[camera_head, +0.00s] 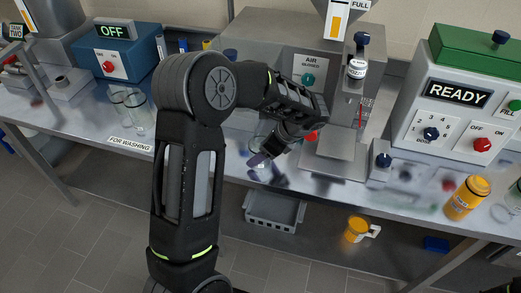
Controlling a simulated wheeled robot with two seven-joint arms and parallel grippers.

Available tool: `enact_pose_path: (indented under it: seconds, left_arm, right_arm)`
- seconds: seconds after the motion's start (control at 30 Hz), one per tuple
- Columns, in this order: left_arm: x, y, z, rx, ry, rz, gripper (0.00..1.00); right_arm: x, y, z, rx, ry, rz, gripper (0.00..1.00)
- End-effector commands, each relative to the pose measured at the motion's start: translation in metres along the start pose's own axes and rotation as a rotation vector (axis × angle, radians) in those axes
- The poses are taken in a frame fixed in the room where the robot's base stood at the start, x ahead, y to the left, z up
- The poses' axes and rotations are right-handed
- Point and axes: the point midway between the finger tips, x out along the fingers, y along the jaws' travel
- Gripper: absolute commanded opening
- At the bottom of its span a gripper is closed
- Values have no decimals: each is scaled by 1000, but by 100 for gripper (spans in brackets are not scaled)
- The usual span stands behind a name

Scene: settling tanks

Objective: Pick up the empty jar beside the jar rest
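My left gripper (262,160) is low over the steel bench, left of the plate at the foot of the air-blower machine. Part of a clear glass jar (263,142) seems to show right behind and beside its fingers. The wrist and fingers hide most of that jar, and I cannot tell whether the fingers are open or closed on it. The flat steel plate (335,150), which may be the jar rest, looks bare. My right gripper is not in view.
Clear jars (137,108) stand by the "FOR WASHING" label at left. An orange-yellow container (466,197) stands near the bench's front edge at right, with another clear jar beside it. The "READY" machine (455,110) fills the right back. A grey crate (273,212) is below the bench.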

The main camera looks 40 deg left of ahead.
Motion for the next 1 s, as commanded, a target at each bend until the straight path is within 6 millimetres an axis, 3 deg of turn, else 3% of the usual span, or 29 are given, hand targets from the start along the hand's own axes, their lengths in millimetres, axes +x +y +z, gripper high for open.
enact_pose_path:
  seconds: [0.6,1.0]
  left_arm:
    - [0,0,0,0,0,0,13]
    - [-3,0,2,-1,-1,-1,13]
  right_arm:
    - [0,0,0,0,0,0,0]
    - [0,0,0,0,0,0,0]
